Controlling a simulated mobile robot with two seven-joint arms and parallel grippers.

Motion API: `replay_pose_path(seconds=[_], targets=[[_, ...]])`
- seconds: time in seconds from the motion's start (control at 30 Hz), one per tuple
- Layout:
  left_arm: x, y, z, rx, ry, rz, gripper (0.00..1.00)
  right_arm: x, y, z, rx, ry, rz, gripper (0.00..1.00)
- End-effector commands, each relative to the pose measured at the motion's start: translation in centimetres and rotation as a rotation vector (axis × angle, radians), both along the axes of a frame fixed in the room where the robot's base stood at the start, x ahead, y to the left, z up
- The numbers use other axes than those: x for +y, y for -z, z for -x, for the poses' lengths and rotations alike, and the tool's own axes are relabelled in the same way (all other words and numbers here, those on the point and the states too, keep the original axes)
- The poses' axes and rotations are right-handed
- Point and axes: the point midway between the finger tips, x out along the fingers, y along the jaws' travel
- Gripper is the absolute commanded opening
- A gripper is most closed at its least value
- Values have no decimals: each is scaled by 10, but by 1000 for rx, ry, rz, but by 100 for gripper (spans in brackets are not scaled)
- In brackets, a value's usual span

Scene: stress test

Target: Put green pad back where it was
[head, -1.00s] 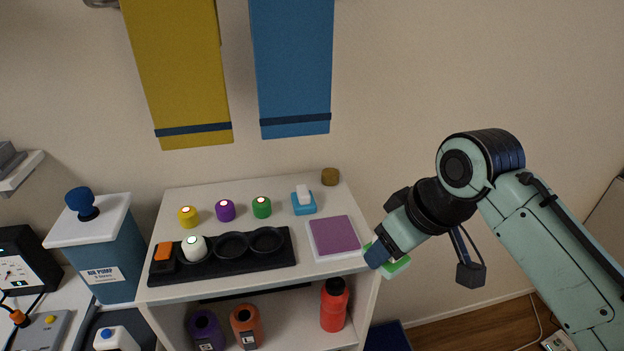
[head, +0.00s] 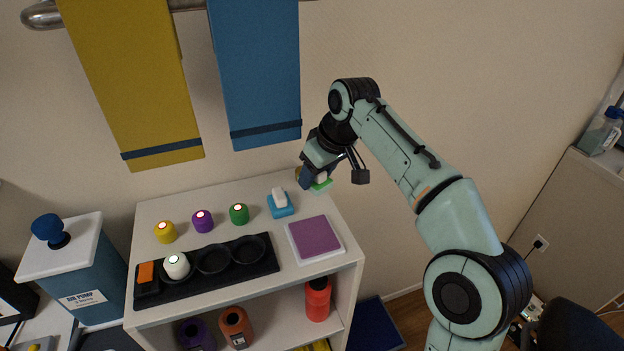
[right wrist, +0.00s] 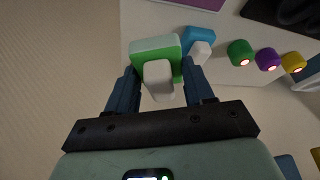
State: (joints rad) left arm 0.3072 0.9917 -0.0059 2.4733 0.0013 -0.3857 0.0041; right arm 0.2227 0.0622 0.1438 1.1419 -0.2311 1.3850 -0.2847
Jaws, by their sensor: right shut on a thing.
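The green pad (head: 322,186), with a white grip on it, is held by my right gripper (head: 312,181) at the back right corner of the white shelf top (head: 190,305). In the right wrist view the green pad (right wrist: 153,47) lies between the dark fingers, its white grip (right wrist: 158,80) toward the camera. Whether it touches the shelf top cannot be told. A blue pad with a white grip (head: 281,208) stands close by, left of the green one in the head view. My left gripper is not in view.
A purple square on a white base (head: 314,237) lies in front. Green (head: 239,214), purple (head: 203,221) and yellow (head: 165,232) knobs stand left of the blue pad. A black holder (head: 213,280) lies along the front. Yellow and blue cloths hang above.

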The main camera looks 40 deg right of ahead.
Motion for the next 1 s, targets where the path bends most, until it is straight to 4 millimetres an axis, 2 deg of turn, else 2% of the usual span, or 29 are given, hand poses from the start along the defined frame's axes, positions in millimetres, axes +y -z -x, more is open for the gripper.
replay_pose_path(seconds=[0.03,0.1,0.23,0.47,0.67,0.77,1.0], targets=[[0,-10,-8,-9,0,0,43,-3,-5,-12,-2,0,0,19],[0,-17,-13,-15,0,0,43,-7,-4,-25,-3,0,-1,19],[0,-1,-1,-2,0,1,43,-7,23,-21,4,0,0,19],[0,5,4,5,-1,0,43,-7,37,-21,2,0,0,19],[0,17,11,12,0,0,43,-7,66,-20,4,0,0,19],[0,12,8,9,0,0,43,-9,70,-29,1,1,0,19],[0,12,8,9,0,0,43,-9,70,-29,-1,-1,0,19]])
